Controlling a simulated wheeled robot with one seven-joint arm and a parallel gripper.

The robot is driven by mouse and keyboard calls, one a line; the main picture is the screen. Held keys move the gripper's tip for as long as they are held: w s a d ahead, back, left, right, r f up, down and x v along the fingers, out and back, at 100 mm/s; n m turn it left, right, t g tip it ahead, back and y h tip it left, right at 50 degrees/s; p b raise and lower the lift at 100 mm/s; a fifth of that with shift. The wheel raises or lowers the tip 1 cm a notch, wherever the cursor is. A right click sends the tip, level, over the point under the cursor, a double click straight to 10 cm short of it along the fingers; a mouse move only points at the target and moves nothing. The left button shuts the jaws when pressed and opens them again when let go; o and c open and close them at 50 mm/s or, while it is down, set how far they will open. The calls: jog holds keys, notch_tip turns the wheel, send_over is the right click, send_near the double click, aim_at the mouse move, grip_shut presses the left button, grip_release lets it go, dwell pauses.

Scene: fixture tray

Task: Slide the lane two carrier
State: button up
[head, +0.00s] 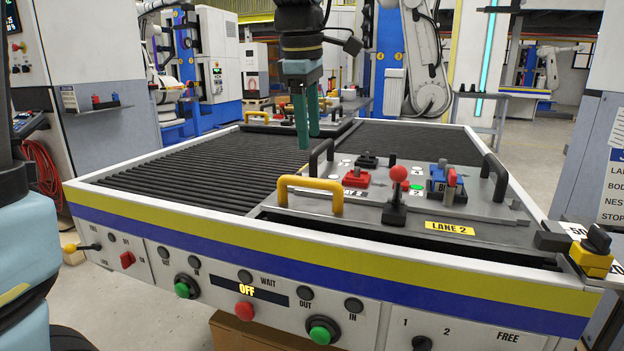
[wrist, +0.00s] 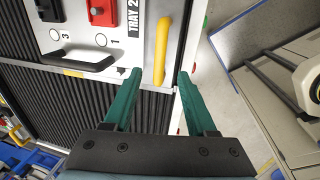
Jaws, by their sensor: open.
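The lane two carrier (head: 352,205) is a grey plate on the near right of the roller table, beside a yellow LANE 2 label (head: 450,228). It has a yellow handle (head: 310,186) at its left end, black handles, red and blue fixtures and a red-knobbed lever. My gripper (head: 308,143) points down above the table, open and empty. In the wrist view the plate (wrist: 124,62) reads TRAY 2. There the yellow handle (wrist: 162,50) lies just beyond the open green fingertips (wrist: 171,74), nearer the left finger. No contact shows.
Black rollers (head: 190,170) to the carrier's left are bare. Another carrier with a yellow handle (head: 257,116) sits at the table's far end. A yellow-and-black block (head: 592,255) stands at the right corner. The front panel has buttons and an OFF display (head: 248,288).

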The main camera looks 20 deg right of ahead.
aim_at(311, 179)
jog(key=f, duration=0.3)
jog(key=w+f, duration=0.1)
jog(key=f, duration=0.2)
jog(key=d+f, duration=0.1)
jog(key=f, duration=0.2)
jog(key=shift+w+f, duration=0.2)
jog(key=shift+w, duration=0.05)
grip_shut()
dwell(1.0)
